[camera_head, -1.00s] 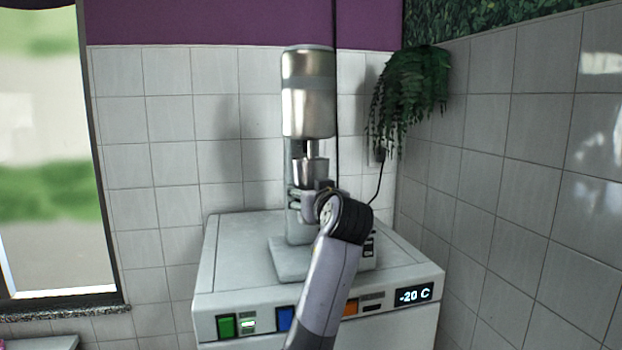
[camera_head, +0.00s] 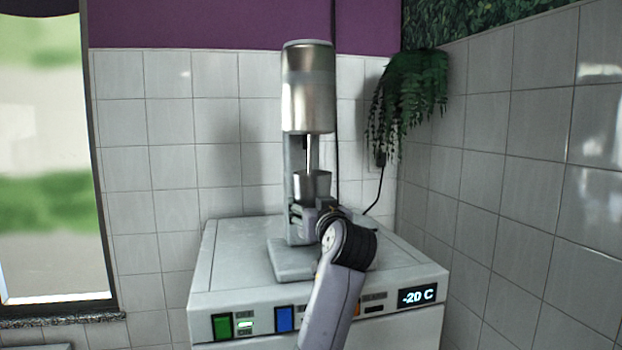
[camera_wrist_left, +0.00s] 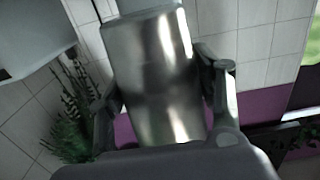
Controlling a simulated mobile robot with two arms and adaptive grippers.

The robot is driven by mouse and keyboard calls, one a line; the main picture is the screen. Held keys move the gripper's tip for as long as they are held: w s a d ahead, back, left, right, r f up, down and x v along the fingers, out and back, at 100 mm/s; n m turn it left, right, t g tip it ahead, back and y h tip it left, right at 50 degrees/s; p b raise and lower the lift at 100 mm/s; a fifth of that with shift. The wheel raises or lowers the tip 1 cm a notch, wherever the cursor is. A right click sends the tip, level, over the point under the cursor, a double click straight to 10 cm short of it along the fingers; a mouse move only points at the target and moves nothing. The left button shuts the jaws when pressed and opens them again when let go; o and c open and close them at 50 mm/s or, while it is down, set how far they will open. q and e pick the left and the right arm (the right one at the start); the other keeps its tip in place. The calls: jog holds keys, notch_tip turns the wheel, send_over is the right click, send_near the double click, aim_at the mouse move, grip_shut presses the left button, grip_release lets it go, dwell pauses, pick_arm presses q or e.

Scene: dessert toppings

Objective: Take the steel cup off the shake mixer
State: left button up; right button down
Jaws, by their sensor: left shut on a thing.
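The shake mixer (camera_head: 308,88) stands on a white freezer, with a large steel motor head and a thin spindle (camera_head: 309,152) hanging down. The small steel cup (camera_head: 313,184) is under the head, roughly upright, with a clear gap between its rim and the head. The spindle reaches down to the cup's mouth; whether its tip is inside is hidden. My left gripper (camera_head: 312,212) is shut on the cup from the front, low on its body. In the left wrist view the shiny cup (camera_wrist_left: 155,75) fills the space between the two fingers. My right gripper is not in view.
The freezer top (camera_head: 235,255) is clear to the left of the mixer's base (camera_head: 290,262). A hanging plant (camera_head: 408,95) is on the wall at the right. A black cord (camera_head: 336,100) runs down behind the mixer. A window (camera_head: 50,160) is at the far left.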

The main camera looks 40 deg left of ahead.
pick_arm(q)
jog(key=shift+s+d+f+b, duration=0.15)
jog(key=shift+f+b, duration=1.9)
jog(key=shift+f, duration=0.55)
jog(key=v, duration=1.2)
jog(key=shift+s+d+r+b, duration=0.15)
jog(key=shift+s+d+b, duration=0.1)
jog(key=shift+b, duration=0.1)
jog(key=shift+a, duration=0.1)
